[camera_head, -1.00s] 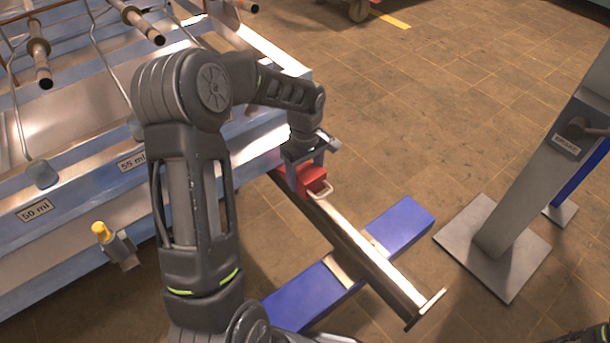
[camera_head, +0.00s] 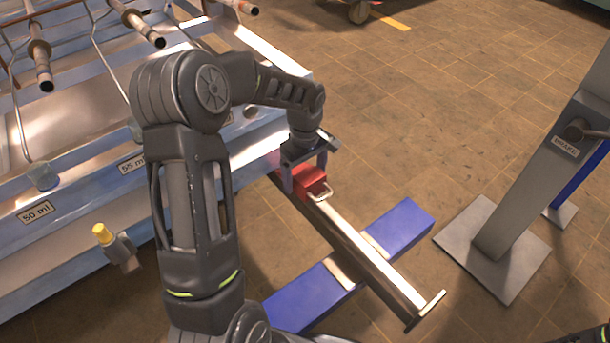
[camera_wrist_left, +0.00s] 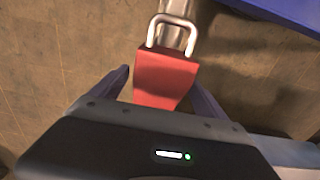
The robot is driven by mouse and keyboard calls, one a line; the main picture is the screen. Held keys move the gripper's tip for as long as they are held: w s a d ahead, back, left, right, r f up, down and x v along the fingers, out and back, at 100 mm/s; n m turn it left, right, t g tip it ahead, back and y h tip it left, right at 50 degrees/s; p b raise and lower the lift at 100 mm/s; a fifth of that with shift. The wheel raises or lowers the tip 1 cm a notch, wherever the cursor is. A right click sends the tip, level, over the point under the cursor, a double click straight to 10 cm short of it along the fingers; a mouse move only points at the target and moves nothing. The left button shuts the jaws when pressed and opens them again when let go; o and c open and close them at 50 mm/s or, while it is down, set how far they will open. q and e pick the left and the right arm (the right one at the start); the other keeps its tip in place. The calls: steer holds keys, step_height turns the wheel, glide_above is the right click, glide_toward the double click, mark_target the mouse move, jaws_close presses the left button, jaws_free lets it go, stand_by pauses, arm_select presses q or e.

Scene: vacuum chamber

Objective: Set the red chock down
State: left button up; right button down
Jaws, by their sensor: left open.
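The red chock (camera_head: 309,181) rests on the steel rail (camera_head: 365,255), near the rail's far end beside the big bench. It has a pale metal loop handle on its near side. My left gripper (camera_head: 306,178) is around the chock from above, its fingers spread on either side. In the left wrist view the chock (camera_wrist_left: 165,78) lies between the two fingers, and gaps show beside it, so the left gripper (camera_wrist_left: 160,88) is open. The chock's far end is hidden by the gripper body. My right gripper is not in view.
The rail crosses a blue beam (camera_head: 400,228) on the floor. A large blue and metal bench (camera_head: 80,200) with tubes stands at left. A grey post on a square base plate (camera_head: 492,248) stands at right. Tiled floor between is clear.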

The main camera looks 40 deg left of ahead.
mark_target(305, 172)
arm_select(q)
step_height(305, 172, up, 11)
steer(key=p, duration=0.3)
steer(key=shift+r, duration=0.1)
stand_by(0.4)
